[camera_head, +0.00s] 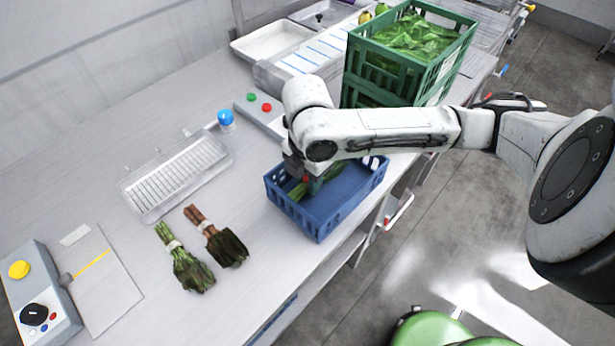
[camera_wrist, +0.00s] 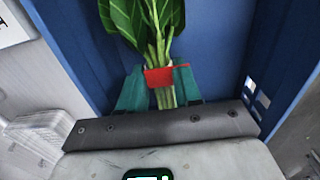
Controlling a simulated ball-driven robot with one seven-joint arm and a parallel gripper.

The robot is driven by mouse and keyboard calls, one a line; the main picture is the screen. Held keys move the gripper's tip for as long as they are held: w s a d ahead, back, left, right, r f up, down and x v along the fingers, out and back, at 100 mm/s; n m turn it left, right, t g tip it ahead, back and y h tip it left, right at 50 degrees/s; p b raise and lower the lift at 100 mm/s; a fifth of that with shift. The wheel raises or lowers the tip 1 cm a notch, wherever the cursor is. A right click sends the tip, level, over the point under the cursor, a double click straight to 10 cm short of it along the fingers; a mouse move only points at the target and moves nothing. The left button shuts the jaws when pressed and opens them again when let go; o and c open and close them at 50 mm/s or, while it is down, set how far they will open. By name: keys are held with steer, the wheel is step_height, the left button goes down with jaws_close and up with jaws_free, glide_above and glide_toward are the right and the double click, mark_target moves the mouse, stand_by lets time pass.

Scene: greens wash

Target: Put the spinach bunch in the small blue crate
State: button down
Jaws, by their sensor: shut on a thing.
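The small blue crate (camera_head: 320,215) stands on the metal counter near its front edge. My gripper (camera_head: 308,183) is down inside the crate at its left part. In the wrist view my gripper (camera_wrist: 159,88) is shut on the stems of a green leafy bunch with a red band, the spinach bunch (camera_wrist: 150,20). The bunch also shows in the head view (camera_head: 298,190), inside the crate walls and partly hidden by my arm. The blue crate wall (camera_wrist: 215,40) surrounds it in the wrist view. I cannot tell whether the bunch touches the crate floor.
Two other bunches lie left of the crate, one with green stems (camera_head: 187,265) and one with reddish stems (camera_head: 222,243). Stacked green crates (camera_head: 360,70) with leafy greens stand at the back right.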

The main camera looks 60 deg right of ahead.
mark_target(307, 180)
steer(key=shift+f, duration=0.1)
steer(key=c, duration=0.8)
jaws_free()
step_height(307, 180, up, 12)
steer(key=shift+r+p, duration=0.15)
steer(key=shift+p, duration=0.25)
